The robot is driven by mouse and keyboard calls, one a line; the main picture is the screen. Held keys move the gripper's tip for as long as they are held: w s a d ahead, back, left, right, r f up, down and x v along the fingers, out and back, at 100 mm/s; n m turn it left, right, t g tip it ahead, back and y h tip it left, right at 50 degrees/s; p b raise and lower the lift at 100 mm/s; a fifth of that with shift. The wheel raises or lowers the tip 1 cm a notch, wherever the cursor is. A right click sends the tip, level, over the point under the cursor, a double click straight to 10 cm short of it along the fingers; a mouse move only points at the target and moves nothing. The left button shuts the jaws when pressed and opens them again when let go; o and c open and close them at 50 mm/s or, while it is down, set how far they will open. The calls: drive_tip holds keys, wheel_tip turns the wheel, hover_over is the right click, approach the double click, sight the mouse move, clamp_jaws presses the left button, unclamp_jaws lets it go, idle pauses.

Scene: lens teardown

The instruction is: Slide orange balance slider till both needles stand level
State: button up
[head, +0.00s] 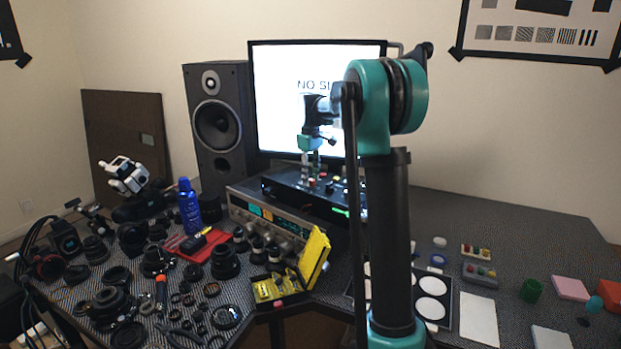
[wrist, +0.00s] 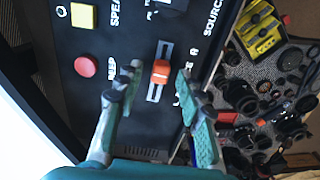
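The orange balance slider (wrist: 160,71) stands in a short slot on a black panel (wrist: 130,43), in the wrist view. My gripper (wrist: 158,76) is open, with one green-and-grey fingertip on each side of the slider and a visible gap to each. I cannot tell how high the fingertips are above the panel. In the head view my gripper (head: 312,171) points down over the black console (head: 280,188) in front of the monitor. The slider is too small to make out there. I cannot make out the two needles in either view.
A red button (wrist: 85,67) and a yellow button (wrist: 82,15) sit beside the slider. A silver receiver (head: 240,201) stands before the console. A monitor (head: 280,90) and a speaker (head: 217,150) stand behind. Camera parts and a yellow case (head: 316,255) crowd the left desk.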

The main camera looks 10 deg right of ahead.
drive_tip(key=shift+f, duration=0.3)
drive_tip(key=shift+c, duration=0.6)
clamp_jaws()
